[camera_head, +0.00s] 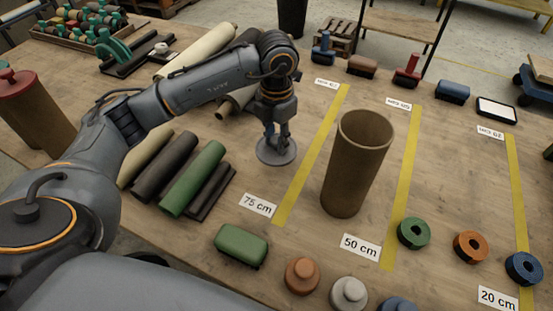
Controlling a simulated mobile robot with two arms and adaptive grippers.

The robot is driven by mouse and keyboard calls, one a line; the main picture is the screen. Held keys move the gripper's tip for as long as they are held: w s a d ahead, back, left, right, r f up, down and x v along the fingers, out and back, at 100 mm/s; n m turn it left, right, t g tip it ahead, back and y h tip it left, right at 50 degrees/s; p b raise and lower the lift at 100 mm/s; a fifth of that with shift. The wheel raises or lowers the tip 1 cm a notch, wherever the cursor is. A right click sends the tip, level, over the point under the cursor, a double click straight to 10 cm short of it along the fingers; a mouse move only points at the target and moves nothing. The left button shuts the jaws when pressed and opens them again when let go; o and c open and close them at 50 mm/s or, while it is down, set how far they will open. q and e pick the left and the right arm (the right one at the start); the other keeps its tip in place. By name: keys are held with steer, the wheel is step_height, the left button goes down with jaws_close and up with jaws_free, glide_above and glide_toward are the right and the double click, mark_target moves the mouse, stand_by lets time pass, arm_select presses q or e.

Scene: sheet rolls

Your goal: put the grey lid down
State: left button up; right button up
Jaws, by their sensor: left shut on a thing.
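The grey lid (277,157) is a round dark grey disc, roughly level, left of the 75 cm yellow line. My left gripper (277,138) points down from above and is shut on the lid's middle, where the fingers hide its grip. The lid is at or just above the wooden table (305,235); I cannot tell if it touches. A brown open tube (356,165) stands upright to the right, between the 75 cm and 50 cm lines, apart from the lid. My right gripper is not in view.
Several rolls, including a green one (193,178), lie left of the lid. A green rounded block (241,245), an orange-brown knobbed piece (302,275) and a light grey one (348,293) are near the front edge. A red-topped tube (33,110) stands far left. Bare table surrounds the lid's front.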

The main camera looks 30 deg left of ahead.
mark_target(276, 157)
arm_select(q)
step_height(276, 157, down, 6)
steer(key=shift+f+p, duration=0.1)
steer(key=shift+p, duration=0.2)
steer(key=shift+f, duration=0.15)
steer(key=shift+f, duration=0.1)
steer(key=o, duration=1)
steer(key=shift+o, duration=0.2)
steer(key=shift+r, duration=0.3)
step_height(276, 157, up, 12)
steer(key=shift+f+b, duration=0.1)
steer(key=shift+b, duration=0.55)
